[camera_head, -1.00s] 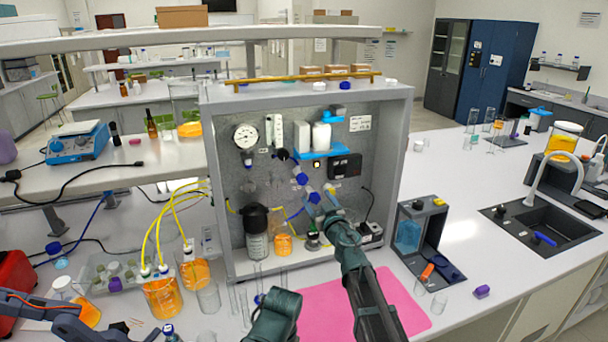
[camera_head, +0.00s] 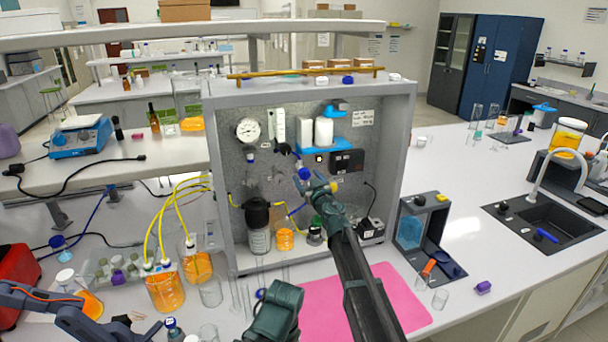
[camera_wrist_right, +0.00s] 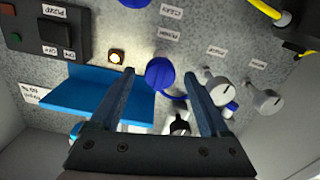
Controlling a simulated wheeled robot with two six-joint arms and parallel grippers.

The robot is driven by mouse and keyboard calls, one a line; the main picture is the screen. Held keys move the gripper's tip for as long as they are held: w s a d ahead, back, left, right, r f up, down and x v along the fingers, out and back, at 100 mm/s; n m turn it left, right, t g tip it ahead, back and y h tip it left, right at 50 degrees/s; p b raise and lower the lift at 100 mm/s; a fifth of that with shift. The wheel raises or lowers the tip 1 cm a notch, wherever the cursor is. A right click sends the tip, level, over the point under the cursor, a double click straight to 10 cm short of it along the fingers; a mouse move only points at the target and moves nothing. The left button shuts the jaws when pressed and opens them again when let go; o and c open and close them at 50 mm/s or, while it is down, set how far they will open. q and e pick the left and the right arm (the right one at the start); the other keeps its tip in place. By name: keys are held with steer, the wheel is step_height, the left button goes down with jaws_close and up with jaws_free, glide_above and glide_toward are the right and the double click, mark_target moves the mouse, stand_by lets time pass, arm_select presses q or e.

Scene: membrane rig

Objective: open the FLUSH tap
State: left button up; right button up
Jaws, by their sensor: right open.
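The rig panel (camera_head: 232,170) stands upright in its grey frame. My right gripper (camera_head: 318,184) is in front of the panel's middle, open and empty. In the right wrist view, which looks at the panel upside down, a round blue tap knob (camera_wrist_right: 160,72) shows in the gap between the two open fingers (camera_wrist_right: 165,85). I see no finger touching it. Grey-white tap knobs (camera_wrist_right: 217,88) sit beside the right finger. Small labels sit near the knobs, too blurred to read for certain, so I cannot tell which is FLUSH.
A blue shelf (camera_wrist_right: 100,98) and a lit button (camera_wrist_right: 116,57) are close to the fingers. A dark-capped bottle (camera_head: 258,228) and an orange beaker (camera_head: 285,238) stand inside the rig. Orange flasks with yellow tubes (camera_head: 165,290) stand left. A pink mat (camera_head: 400,290) lies in front.

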mark_target(306, 176)
steer(key=x, duration=0.3)
steer(key=shift+w+a, duration=0.1)
steer(key=shift+w, duration=0.1)
jaws_close()
